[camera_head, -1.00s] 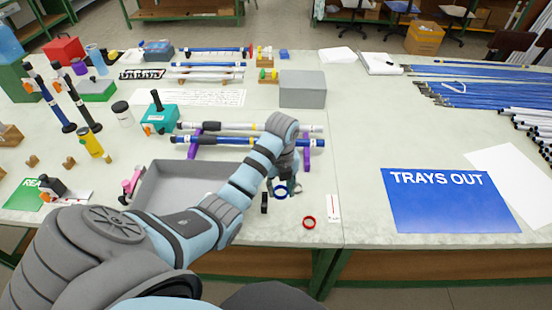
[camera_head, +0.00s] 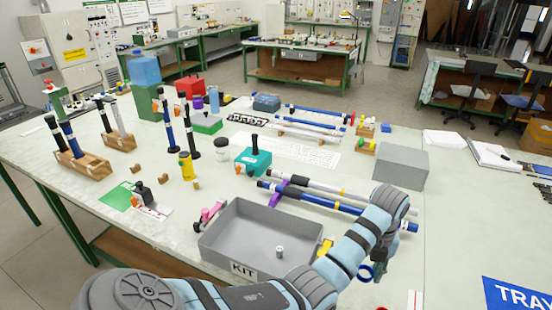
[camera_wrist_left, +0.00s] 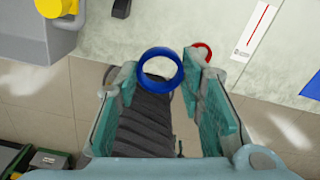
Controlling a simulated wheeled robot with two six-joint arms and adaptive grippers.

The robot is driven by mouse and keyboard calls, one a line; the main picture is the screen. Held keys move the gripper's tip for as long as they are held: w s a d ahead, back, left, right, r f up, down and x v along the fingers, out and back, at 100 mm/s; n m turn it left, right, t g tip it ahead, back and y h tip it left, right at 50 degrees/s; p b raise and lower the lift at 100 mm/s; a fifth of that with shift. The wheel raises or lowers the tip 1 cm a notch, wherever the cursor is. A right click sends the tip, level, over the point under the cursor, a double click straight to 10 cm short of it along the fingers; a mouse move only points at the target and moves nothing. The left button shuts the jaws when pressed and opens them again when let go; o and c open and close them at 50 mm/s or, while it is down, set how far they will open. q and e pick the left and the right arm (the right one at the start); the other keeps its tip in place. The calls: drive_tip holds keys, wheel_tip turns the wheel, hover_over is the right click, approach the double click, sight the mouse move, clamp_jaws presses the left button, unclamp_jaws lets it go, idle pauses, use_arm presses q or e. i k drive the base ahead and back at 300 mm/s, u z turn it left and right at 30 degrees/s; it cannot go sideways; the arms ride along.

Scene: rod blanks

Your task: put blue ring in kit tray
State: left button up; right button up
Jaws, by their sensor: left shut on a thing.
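The blue ring (camera_head: 365,273) is held by my left gripper (camera_head: 374,268), to the right of the kit tray. In the left wrist view the blue ring (camera_wrist_left: 160,68) sits between the fingertips of the left gripper (camera_wrist_left: 160,80), seen against the table's front edge. The kit tray (camera_head: 222,254) is a grey open box with a KIT label on its front wall. A small metal piece (camera_head: 280,252) lies inside it. My left forearm covers the tray's front right corner. My right gripper is not in view.
A yellow piece (camera_head: 325,249) is at the tray's right side and a pink one (camera_head: 209,214) at its left. Blue and white rods (camera_head: 335,205) lie behind the tray. A red ring (camera_wrist_left: 204,48) is partly hidden behind a fingertip. A grey block (camera_head: 401,167) stands back right.

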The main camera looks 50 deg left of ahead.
sight(262, 250)
drive_tip(key=z, duration=1.8)
drive_tip(key=k, duration=1.25)
drive_tip(key=u, duration=1.85)
drive_tip(key=i, duration=0.5)
drive_tip(key=z, duration=0.55)
